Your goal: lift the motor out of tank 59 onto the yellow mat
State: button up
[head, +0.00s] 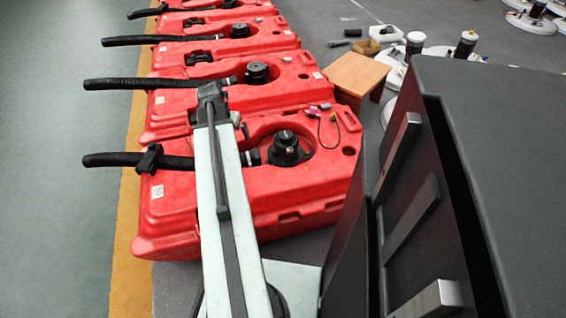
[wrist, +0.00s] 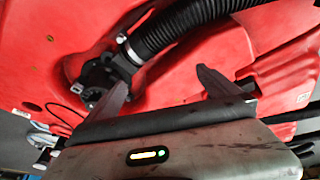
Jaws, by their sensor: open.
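The nearest red tank (head: 310,185) has a white label (head: 157,191) whose number I cannot read clearly. A black round motor (head: 286,152) sits in its recess, beside a black hose (head: 120,160). My arm crosses this tank, and its end hides part of it; my fingers do not show clearly in the head view. In the wrist view my gripper (wrist: 166,88) is open and empty over red tank surface. A black motor (wrist: 100,72) lies up-left, beyond the left finger, joined to a ribbed black hose (wrist: 180,25). A yellow-orange strip (head: 130,285) lies on the floor left of the tanks.
More red tanks (head: 225,88) with motors and hoses stand in a row behind. A wooden stool (head: 357,74) and white-based parts (head: 413,45) stand at the back right. A large dark box (head: 500,150) fills the right. The green floor (head: 50,230) at left is clear.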

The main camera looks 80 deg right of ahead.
aim_at(283, 138)
jog(key=s+d+f+m, duration=0.1)
jog(key=s+d, duration=0.1)
jog(key=s, duration=0.4)
jog(key=s+d+f+m+b, duration=0.1)
jog(key=s+d, duration=0.1)
jog(key=s, duration=0.3)
jog(key=s+d+f+m+g+b, duration=0.1)
jog(key=s+d+m, duration=0.1)
jog(key=s, duration=0.4)
jog(key=shift+s+d+f+h, duration=0.3)
jog(key=shift+s+d+h, duration=0.05)
jog(key=shift+h, duration=0.05)
jog(key=b+x, duration=0.7)
jog(key=x, duration=0.1)
jog(key=shift+w+d+b, duration=0.1)
jog(key=shift+w+b, duration=0.05)
jog(key=shift+b, duration=0.25)
jog(key=shift+r, duration=0.2)
jog(key=c, duration=1.4)
jog(key=shift+r+p, duration=0.15)
jog(key=shift+p, duration=0.15)
notch_tip(283, 138, up, 10)
jog(key=p, duration=1)
jog(key=shift+r+p, duration=1)
